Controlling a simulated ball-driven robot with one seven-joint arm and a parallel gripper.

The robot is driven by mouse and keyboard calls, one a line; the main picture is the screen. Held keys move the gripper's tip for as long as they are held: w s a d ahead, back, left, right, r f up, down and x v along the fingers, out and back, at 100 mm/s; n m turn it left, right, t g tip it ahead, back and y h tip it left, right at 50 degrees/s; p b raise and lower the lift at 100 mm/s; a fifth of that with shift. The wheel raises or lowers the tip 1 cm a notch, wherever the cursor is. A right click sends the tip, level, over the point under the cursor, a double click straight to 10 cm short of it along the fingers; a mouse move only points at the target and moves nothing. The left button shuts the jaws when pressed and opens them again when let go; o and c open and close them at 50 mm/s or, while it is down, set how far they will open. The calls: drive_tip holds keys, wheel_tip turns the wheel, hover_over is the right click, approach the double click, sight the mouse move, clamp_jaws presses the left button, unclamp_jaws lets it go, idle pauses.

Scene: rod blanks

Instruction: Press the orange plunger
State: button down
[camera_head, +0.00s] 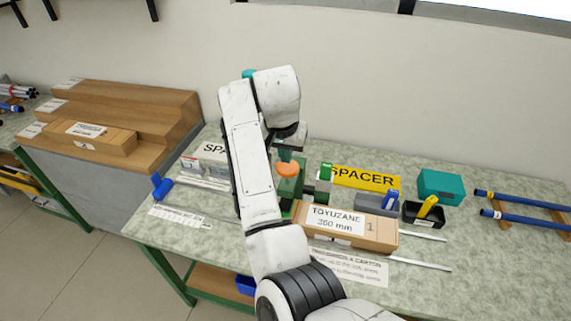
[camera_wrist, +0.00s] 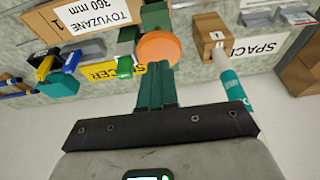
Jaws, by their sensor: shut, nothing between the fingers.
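The orange plunger (camera_head: 288,170) is a round orange cap on a green fixture (camera_head: 289,188) in the middle of the bench, just right of my forearm. My gripper (camera_head: 285,156) is just above the cap, fingers shut and empty, pointing down. In the wrist view the cap (camera_wrist: 158,47) shows right at the tips of my green fingers (camera_wrist: 154,66), which overlap its near edge. I cannot tell whether the fingertips touch the cap. My arm hides part of the fixture and bench to the left.
A carton (camera_head: 345,227) labelled TOYUZANE 360 mm lies in front of the plunger. A yellow SPACER sign (camera_head: 366,178), a teal box (camera_head: 441,186) and a black bin (camera_head: 423,215) stand to the right. A teal-and-white cylinder (camera_wrist: 228,80) shows beside my fingers.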

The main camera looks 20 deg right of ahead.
drive_tip(key=b+v, duration=0.1)
drive_tip(key=v, duration=0.5)
drive_tip(key=shift+r, duration=0.3)
drive_tip(key=shift+a, duration=0.1)
idle(0.3)
drive_tip(key=s+d+f+n, duration=0.2)
drive_tip(key=s+d+f, duration=0.4)
drive_tip(key=s+f, duration=0.3)
drive_tip(key=s+d+f+n, duration=0.1)
drive_tip(key=s+d+f, duration=0.6)
drive_tip(key=f, duration=0.4)
drive_tip(key=s+a+f+n, duration=0.1)
drive_tip(key=s+f, duration=0.2)
drive_tip(key=s, duration=0.5)
drive_tip(key=s+a+f+n+g+y, duration=0.1)
drive_tip(key=s+a+f, duration=0.1)
drive_tip(key=s, duration=0.6)
drive_tip(key=s+a+f+n+b, duration=0.1)
drive_tip(key=s+f, duration=0.2)
drive_tip(key=s, duration=0.6)
drive_tip(key=shift+a+f+g+y, duration=0.2)
drive_tip(key=shift+f+g+y, duration=0.1)
drive_tip(key=shift+g+y, duration=0.1)
drive_tip(key=shift+s, duration=0.1)
